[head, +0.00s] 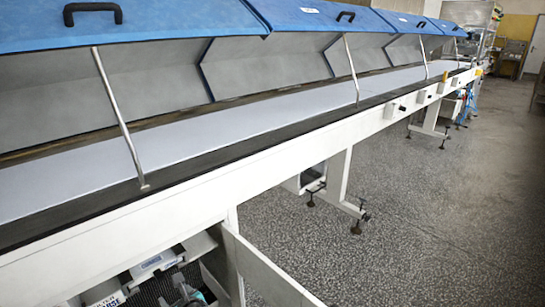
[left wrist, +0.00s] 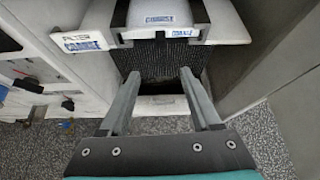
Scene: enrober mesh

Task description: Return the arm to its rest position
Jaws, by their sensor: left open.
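My left gripper (head: 188,291) shows small at the bottom edge of the head view, low beside the machine's frame. In the left wrist view my left gripper (left wrist: 159,74) has its two grey fingers wide apart with nothing between them. The fingers point at a dark mesh panel (left wrist: 160,57) under a white housing (left wrist: 225,22); I cannot tell whether they touch anything. The mesh also shows in the head view (head: 150,289), partly cut off by the frame edge. My right gripper is in neither view.
A long white conveyor (head: 190,207) with raised blue covers (head: 150,22) runs to the back right. A white beam (head: 262,268) stands close right of the gripper. In the left wrist view a panel with knobs (left wrist: 30,83) is at left. Speckled floor (head: 440,220) is open at right.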

